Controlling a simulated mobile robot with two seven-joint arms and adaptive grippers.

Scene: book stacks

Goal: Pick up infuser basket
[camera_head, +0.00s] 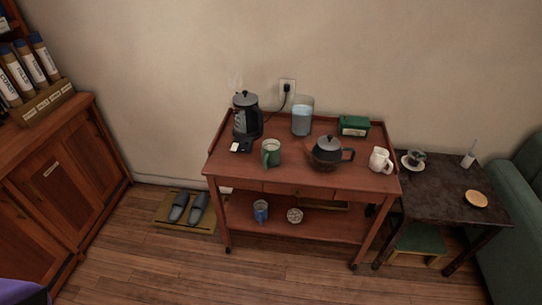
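No object in the camera_head view can be made out for certain as the infuser basket. A small round, pale, speckled item (294,215) sits on the lower shelf of the wooden tea cart (300,233); it is too small to tell whether it is the basket. A dark teapot (327,150) with a grey lid stands on the cart's top, so its inside is hidden. Neither of my grippers is in view.
The cart top also holds a steaming kettle (246,115), green mug (271,153), glass container (301,119), green box (354,125) and white pitcher (380,160). A blue cup (261,210) is below. A dark side table (447,188) stands right. Floor in front is clear.

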